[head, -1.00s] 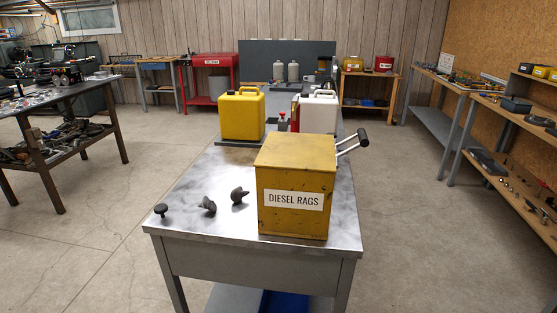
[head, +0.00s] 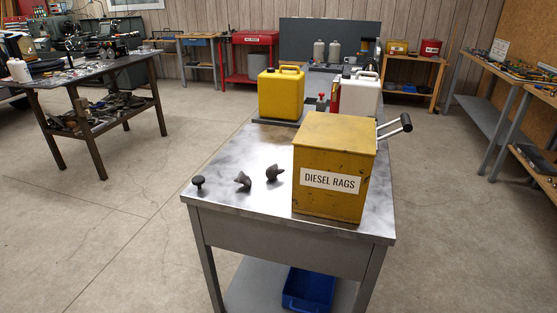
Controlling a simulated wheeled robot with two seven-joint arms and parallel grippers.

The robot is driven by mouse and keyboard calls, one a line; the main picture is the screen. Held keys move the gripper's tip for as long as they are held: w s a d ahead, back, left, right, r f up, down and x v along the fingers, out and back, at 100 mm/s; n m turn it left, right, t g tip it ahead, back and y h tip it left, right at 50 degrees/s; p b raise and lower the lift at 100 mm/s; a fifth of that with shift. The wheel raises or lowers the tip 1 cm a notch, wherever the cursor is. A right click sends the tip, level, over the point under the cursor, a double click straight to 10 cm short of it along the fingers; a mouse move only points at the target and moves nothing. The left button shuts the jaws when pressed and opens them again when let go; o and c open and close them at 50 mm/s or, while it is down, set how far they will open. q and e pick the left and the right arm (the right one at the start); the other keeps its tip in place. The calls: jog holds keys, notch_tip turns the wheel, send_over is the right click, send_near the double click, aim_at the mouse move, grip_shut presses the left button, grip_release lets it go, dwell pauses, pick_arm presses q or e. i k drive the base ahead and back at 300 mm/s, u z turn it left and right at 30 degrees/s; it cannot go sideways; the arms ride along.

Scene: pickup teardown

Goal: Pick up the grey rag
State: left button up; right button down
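No grey rag can be made out for certain. A yellow metal box (head: 325,205) labelled DIESEL RAGS stands shut on the metal-topped workbench (head: 222,202), at its front right; its inside is hidden. To its left on the bench lie two small dark grey-brown lumps, a left one (head: 243,181) and a right one (head: 274,173); I cannot tell what they are. A dark knob-like piece (head: 198,182) stands near the bench's left edge. Neither of my grippers is in view.
A yellow canister (head: 280,95) and a white canister (head: 360,97) stand farther back. A black-ended lever (head: 400,124) sticks out behind the box. A blue bin (head: 308,290) sits on the lower shelf. A cluttered dark table (head: 87,66) stands left. Floor on both sides is open.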

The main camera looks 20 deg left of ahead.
aim_at(242, 179)
jog(key=u, duration=2.3)
jog(key=i, duration=0.6)
jog(key=z, duration=1.85)
